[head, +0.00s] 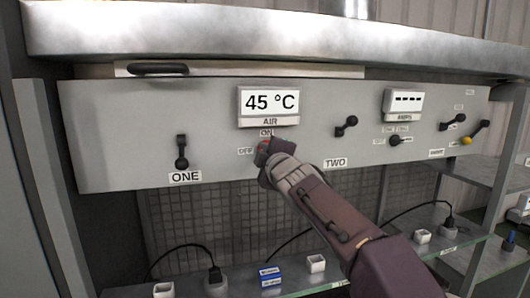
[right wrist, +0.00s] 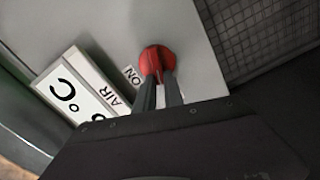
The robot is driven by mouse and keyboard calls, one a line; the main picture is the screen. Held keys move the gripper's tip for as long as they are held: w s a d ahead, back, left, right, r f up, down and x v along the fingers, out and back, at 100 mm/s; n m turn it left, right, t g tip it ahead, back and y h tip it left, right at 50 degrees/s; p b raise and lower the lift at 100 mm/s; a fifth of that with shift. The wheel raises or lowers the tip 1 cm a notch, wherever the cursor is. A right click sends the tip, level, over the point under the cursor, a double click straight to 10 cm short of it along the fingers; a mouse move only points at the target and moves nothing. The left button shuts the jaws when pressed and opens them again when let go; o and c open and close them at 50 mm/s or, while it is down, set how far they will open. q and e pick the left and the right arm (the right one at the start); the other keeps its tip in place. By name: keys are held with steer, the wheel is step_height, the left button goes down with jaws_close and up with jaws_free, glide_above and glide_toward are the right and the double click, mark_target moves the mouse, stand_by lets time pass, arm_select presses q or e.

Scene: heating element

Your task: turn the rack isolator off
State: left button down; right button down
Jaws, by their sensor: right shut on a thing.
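The red rotary knob (head: 262,148) of the isolator sits on the grey panel, below the AIR display. An ON label (head: 267,133) is above it and an OFF label (head: 245,151) is to its left. My right gripper (head: 267,156) reaches up to the knob from the lower right and hides much of it. In the right wrist view the two dark fingers (right wrist: 160,84) are shut on the red knob (right wrist: 157,60). The knob's exact angle is hard to tell. My left gripper is not in view.
The AIR display (head: 269,103) reads 45 °C. Black levers ONE (head: 182,153) and TWO (head: 346,126) flank the knob. Further right are an AMPS display (head: 403,103), more levers and a yellow-tipped lever (head: 467,141). A glass shelf below holds white cups, a blue block (head: 270,276) and cables.

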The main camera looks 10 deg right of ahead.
steer(key=shift+f+n, duration=0.2)
steer(key=shift+n, duration=0.65)
steer(key=shift+f+n, duration=0.2)
steer(key=shift+n, duration=0.65)
steer(key=shift+f, duration=0.1)
steer(key=c, duration=1.4)
jaws_free()
steer(key=shift+c, duration=0.2)
steer(key=shift+a, duration=0.1)
steer(key=shift+s, duration=0.15)
steer(key=s+b, duration=0.1)
steer(key=s, duration=0.8)
